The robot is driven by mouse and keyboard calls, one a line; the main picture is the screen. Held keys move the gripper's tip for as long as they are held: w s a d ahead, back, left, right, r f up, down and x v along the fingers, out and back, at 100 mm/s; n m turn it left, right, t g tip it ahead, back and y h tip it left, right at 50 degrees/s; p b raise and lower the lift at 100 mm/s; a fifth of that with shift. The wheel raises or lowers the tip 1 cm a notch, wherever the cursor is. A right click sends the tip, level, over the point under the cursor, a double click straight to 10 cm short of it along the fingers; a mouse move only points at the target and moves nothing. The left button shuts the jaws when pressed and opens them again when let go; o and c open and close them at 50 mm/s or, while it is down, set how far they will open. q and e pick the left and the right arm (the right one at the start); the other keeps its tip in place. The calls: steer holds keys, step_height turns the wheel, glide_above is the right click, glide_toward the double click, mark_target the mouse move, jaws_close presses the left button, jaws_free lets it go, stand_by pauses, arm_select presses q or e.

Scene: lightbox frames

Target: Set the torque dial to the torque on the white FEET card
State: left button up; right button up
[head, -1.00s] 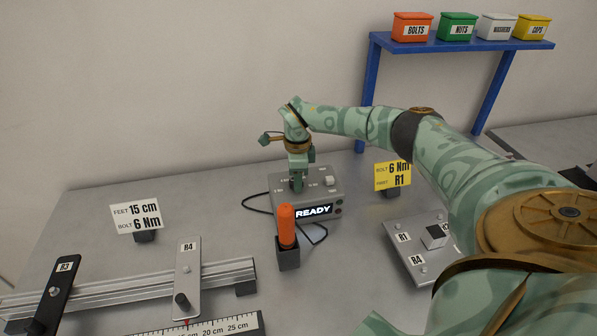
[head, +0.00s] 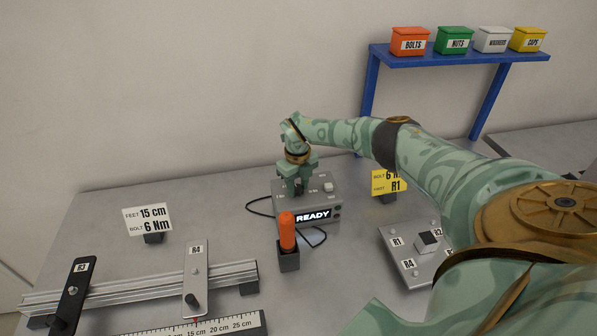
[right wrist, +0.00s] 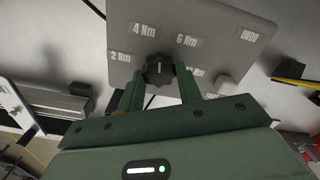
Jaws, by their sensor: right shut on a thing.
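The torque dial is a dark knob (right wrist: 159,70) on top of a grey box (head: 329,203) whose display reads READY. My right gripper (right wrist: 160,88) is shut on the knob, with a finger on either side; in the head view it (head: 298,190) reaches down onto the box. In the right wrist view the labels 2 Nm, 4 Nm and 6 Nm surround the knob, and a further label is partly hidden by a finger. The knob's white mark points roughly between 4 Nm and 6 Nm. The white FEET card (head: 148,218) reads FEET 15 cm, BOLT 6 Nm. My left gripper is out of view.
An orange-handled tool (head: 287,233) stands in a dark holder before the box. A yellow card (head: 386,184) reads 6 Nm, R1, partly covered by my right arm. A rail (head: 140,287) with R3 and R4 arms lies front left; a plate (head: 408,262) lies right.

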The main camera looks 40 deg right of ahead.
mark_target(297, 188)
steer(key=m+p, duration=0.1)
steer(key=m, duration=0.3)
steer(key=shift+r+m+p, duration=0.15)
steer(key=shift+m+p, duration=0.15)
steer(key=shift+p, duration=0.05)
steer(key=shift+w+m+p, duration=0.1)
steer(key=shift+m+p, duration=0.4)
steer(key=shift+m, duration=1.1)
steer(key=shift+a, duration=0.1)
steer(key=o, duration=1)
step_height(297, 188, up, 7)
steer(key=p, duration=0.3)
step_height(297, 188, up, 9)
